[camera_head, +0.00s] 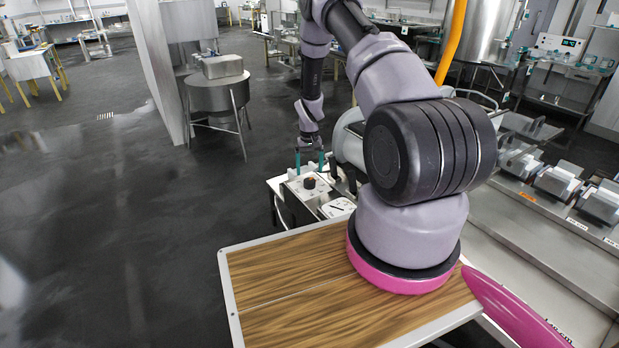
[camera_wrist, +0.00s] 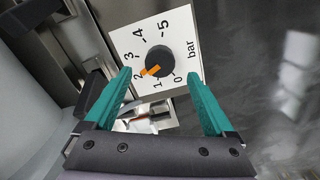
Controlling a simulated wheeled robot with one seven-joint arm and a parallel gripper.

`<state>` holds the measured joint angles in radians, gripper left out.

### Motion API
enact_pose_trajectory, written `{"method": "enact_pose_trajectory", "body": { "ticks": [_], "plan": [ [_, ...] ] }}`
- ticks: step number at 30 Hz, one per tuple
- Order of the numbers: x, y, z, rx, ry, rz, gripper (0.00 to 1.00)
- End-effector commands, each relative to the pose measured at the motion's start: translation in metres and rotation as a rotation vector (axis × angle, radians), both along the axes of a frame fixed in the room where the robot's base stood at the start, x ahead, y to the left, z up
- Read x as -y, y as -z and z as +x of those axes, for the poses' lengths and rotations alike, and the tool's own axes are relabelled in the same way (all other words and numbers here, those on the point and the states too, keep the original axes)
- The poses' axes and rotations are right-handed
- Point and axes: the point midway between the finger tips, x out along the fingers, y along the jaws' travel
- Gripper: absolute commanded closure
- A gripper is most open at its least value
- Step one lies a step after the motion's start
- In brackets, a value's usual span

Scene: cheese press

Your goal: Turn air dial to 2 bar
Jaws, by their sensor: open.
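The air dial is a black round knob (camera_wrist: 160,59) with an orange pointer, on a white plate (camera_wrist: 176,22) marked 0 to 5 and "bar". The pointer aims at the 2 mark in the wrist view. In the head view the knob (camera_head: 309,183) sits on top of a pale box beyond the wooden board. My gripper (camera_wrist: 160,74) is open and empty, its teal fingers wide apart on either side of the knob in the picture, with clear gaps. In the head view my gripper (camera_head: 310,161) is just above the knob, fingers pointing down.
A wood-grain board (camera_head: 275,275) with a pale rim lies in front. A second white plate (camera_head: 338,207) is close beside the dial. A steel counter (camera_head: 540,250) with several metal units runs along the right. A round steel vessel on legs (camera_head: 217,95) stands left; the floor there is open.

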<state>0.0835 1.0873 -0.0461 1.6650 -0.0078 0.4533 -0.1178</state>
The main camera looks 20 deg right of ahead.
Motion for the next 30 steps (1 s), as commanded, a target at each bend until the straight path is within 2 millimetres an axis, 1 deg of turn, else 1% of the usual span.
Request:
{"method": "enact_pose_trajectory", "body": {
  "ticks": [1,3,6,9,14,26,28,29,30],
  "plan": [
    [0.000,-0.012,0.001,0.004,0.000,-0.001,0.11],
    [0.000,-0.025,0.001,0.003,0.000,-0.001,0.11],
    [0.000,-0.041,0.001,0.003,-0.001,-0.001,0.11],
    [0.000,-0.051,0.000,0.001,-0.001,0.000,0.11],
    [0.000,-0.057,0.000,0.000,-0.002,0.000,0.11],
    [0.000,-0.058,0.000,0.000,-0.001,0.000,0.11],
    [-0.001,-0.063,0.001,0.005,0.000,0.001,0.11],
    [-0.001,-0.069,0.002,0.010,0.002,0.001,0.11],
    [-0.002,-0.079,0.003,0.019,0.005,0.002,0.11]
  ]
}}
